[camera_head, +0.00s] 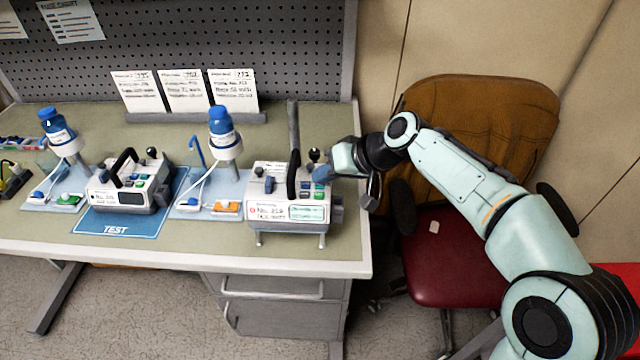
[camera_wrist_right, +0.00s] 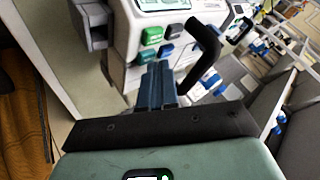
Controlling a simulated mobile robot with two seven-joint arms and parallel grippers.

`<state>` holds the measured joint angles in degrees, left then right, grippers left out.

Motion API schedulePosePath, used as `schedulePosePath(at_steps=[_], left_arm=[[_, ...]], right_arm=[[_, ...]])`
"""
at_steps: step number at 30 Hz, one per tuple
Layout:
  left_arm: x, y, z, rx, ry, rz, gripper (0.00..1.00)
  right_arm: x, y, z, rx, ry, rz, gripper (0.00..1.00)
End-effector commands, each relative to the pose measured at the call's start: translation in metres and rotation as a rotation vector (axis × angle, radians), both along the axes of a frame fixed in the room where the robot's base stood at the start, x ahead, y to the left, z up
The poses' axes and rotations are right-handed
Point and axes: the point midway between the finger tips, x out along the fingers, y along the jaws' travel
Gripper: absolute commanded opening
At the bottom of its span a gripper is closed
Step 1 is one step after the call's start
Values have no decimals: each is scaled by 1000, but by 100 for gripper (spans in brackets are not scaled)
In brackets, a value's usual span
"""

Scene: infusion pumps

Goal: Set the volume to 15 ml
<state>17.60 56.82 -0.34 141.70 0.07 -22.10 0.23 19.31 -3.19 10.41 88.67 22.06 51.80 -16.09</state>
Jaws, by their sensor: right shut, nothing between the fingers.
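Two white infusion pumps with black handles stand on the bench. The right pump (camera_head: 288,205) is near the bench's front right corner, and the other pump (camera_head: 130,195) sits on the blue TEST mat (camera_head: 118,225). My right gripper (camera_head: 322,174) is at the right side of the right pump, by its top keys. In the right wrist view, my right gripper's fingers (camera_wrist_right: 158,84) are together and empty, close to the pump's colored buttons. I cannot tell whether the fingertips touch a button. My left gripper is out of view.
Two blue-capped bottles (camera_head: 222,124) stand on trays beside the pumps. Three cards (camera_head: 184,91) lean at the back of the bench. A brown chair (camera_head: 480,110) with a red seat stands right of the bench, under my right arm.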

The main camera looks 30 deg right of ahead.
Motion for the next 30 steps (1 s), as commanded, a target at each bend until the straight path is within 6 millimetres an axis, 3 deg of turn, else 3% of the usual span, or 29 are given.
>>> schedulePosePath(at_steps=[23, 30], left_arm=[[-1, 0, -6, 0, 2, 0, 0], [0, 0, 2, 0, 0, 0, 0]], right_arm=[[0, 0, -7, 1, 2, 0, 0], [0, 0, 2, -1, 1, 0, 0]])
